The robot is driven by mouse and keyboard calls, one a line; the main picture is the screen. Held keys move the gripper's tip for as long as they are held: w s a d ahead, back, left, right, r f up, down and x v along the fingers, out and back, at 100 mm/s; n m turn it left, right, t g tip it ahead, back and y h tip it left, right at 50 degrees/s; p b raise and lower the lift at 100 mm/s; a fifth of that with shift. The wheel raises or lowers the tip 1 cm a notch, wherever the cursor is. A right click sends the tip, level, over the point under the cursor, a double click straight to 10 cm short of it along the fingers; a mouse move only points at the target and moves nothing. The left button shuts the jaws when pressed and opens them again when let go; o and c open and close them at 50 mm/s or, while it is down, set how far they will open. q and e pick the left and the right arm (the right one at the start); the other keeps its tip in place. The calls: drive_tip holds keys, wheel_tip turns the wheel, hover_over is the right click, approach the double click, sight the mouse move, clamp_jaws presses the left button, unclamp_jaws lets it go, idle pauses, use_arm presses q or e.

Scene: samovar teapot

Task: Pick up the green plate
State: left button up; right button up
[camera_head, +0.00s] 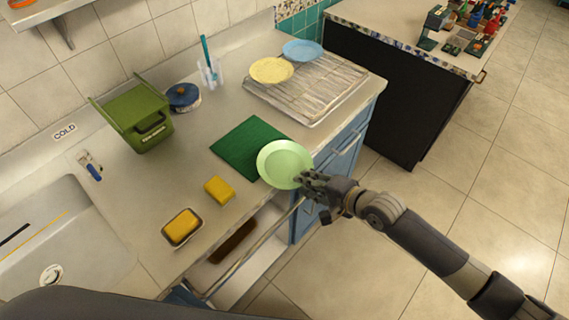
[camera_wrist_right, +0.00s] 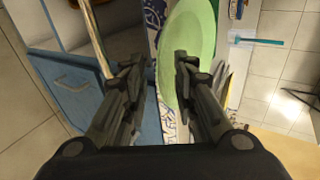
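The light green plate (camera_head: 285,163) lies over the front right corner of the dark green mat (camera_head: 243,143), at the front edge of the counter. I cannot tell whether it rests flat there. My right gripper (camera_head: 309,180) is at the plate's near right rim. In the right wrist view my right gripper (camera_wrist_right: 158,68) has its two fingers apart. The plate (camera_wrist_right: 190,40) reaches into the gap and lies close to the right finger, which hides part of it. Contact is not clear. My left gripper is not in view.
A drying rack (camera_head: 310,88) holds a yellow plate (camera_head: 271,70) and a blue plate (camera_head: 302,50). A yellow sponge (camera_head: 219,189) lies left of the mat. An open drawer (camera_head: 240,262) is below the counter. A green bin (camera_head: 135,110) stands at the back.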

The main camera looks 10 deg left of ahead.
clamp_jaws()
idle(0.4)
